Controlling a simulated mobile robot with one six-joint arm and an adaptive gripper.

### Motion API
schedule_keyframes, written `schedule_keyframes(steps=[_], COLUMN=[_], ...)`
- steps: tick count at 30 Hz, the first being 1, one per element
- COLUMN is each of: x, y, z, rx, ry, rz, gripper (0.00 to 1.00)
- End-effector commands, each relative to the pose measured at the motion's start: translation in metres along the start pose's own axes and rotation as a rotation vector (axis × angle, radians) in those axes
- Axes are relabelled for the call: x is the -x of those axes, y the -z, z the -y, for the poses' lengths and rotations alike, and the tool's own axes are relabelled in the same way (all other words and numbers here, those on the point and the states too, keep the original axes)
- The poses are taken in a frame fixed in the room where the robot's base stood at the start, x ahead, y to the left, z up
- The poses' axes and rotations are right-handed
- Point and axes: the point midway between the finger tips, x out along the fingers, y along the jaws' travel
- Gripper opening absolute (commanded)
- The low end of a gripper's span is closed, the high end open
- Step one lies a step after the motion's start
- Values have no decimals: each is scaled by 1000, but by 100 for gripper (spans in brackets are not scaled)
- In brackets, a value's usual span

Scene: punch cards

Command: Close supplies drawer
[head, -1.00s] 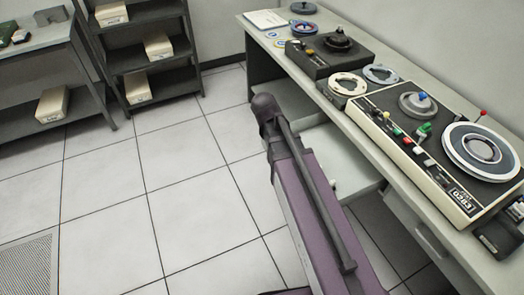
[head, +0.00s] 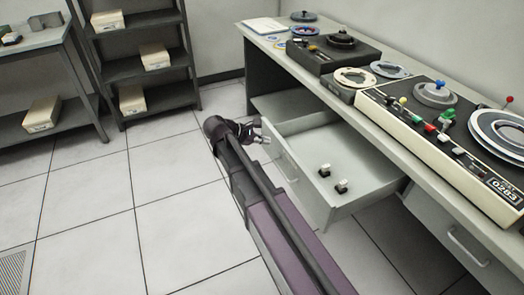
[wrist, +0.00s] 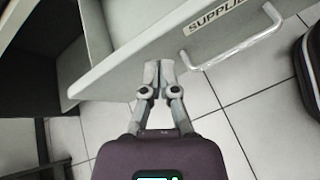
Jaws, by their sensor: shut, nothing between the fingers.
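The supplies drawer (head: 360,168) is pulled out from under the desk in the head view, its pale interior showing. Its front panel (wrist: 125,62) carries a label reading "SUPPLI…" in the wrist view, partly cut off by the frame edge. A metal bar handle (wrist: 240,47) is on that panel, right of my fingertips. My gripper (head: 264,139) is at the far left corner of the drawer front. In the wrist view my gripper (wrist: 158,68) has its fingers together and empty, over the front panel's edge. I cannot tell whether they touch it.
Two small black-and-white items (head: 333,178) lie in the drawer. The desk (head: 408,140) above carries tape machines (head: 445,125) and reels. A second closed drawer (head: 462,240) is at right. Shelves (head: 135,60) stand at the back left. The tiled floor (head: 95,215) at left is clear.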

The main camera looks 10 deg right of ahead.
Motion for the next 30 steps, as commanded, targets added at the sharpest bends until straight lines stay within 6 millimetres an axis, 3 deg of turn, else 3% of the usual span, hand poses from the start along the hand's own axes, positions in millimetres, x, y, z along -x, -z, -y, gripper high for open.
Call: schedule_keyframes(steps=[1,18,24,30], x=[-2,32,49,60], y=[19,113,139,151], z=[0,-12,-12,-12], rx=[29,343,423,465], ry=[-20,-191,-226,-241], rz=[21,321,419,476], gripper=[0,0,0,0])
